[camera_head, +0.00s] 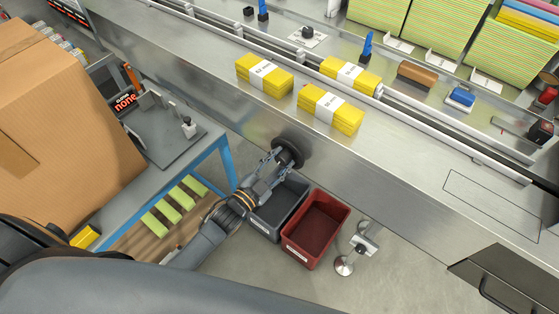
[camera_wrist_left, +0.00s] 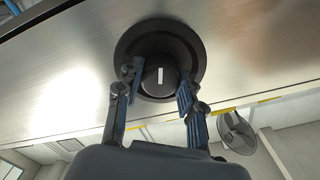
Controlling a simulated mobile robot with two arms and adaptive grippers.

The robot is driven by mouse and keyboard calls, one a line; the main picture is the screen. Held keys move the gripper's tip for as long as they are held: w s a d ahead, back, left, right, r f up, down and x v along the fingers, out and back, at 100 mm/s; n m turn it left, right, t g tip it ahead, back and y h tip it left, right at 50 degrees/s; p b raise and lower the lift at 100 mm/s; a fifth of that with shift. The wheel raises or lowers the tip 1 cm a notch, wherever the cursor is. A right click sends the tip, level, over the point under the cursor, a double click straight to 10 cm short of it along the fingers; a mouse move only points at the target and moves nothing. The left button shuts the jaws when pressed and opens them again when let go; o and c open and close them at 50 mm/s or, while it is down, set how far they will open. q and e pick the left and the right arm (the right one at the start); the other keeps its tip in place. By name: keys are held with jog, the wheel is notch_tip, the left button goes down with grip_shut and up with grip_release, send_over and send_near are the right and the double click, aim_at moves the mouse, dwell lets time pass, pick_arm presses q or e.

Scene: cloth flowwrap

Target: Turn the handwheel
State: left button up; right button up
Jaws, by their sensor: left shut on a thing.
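The black round handwheel (camera_head: 290,151) sits on the front face of the steel machine. In the left wrist view the handwheel (camera_wrist_left: 189,47) has a wide dark rim and a central hub with a white mark (camera_wrist_left: 160,75) that stands upright. My left gripper (camera_head: 276,161) reaches it from below. In the left wrist view the two fingers of my left gripper (camera_wrist_left: 157,82) stand on either side of the hub and are shut on it. Part of the hub's lower side is hidden by the gripper. My right gripper does not show.
A grey bin (camera_head: 283,206) and a red bin (camera_head: 318,228) stand below the machine. Yellow cloth packs (camera_head: 331,107) lie on the steel top (camera_head: 215,55). A blue-legged side table (camera_head: 190,150) and a large cardboard box (camera_head: 65,120) are at the left.

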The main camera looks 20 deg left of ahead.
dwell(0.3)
pick_arm(q)
jog(key=o, duration=1.2)
jog(key=shift+w, duration=0.1)
jog(key=v, duration=1.2)
jog(key=s+a+f+n+g+y, duration=0.2)
jog(key=s+f+g, duration=0.2)
jog(key=f, duration=0.9)
jog(key=s+a+f+n+g+y, duration=0.25)
jog(key=s+f, duration=0.25)
jog(key=f, duration=0.8)
jog(key=s+f+n+g, duration=0.1)
jog(key=s+f+g, duration=0.2)
jog(key=s+f, duration=0.2)
jog(key=s+f+n+g+y, duration=0.1)
jog(key=s+f+g, duration=0.2)
jog(key=s, duration=0.7)
jog(key=s+f+n+g, duration=0.2)
jog(key=s+f+g, duration=0.1)
jog(key=s+f, duration=0.4)
jog(key=shift+s+g+y, duration=0.25)
jog(key=shift+s+y, duration=0.1)
jog(key=shift+s, duration=0.45)
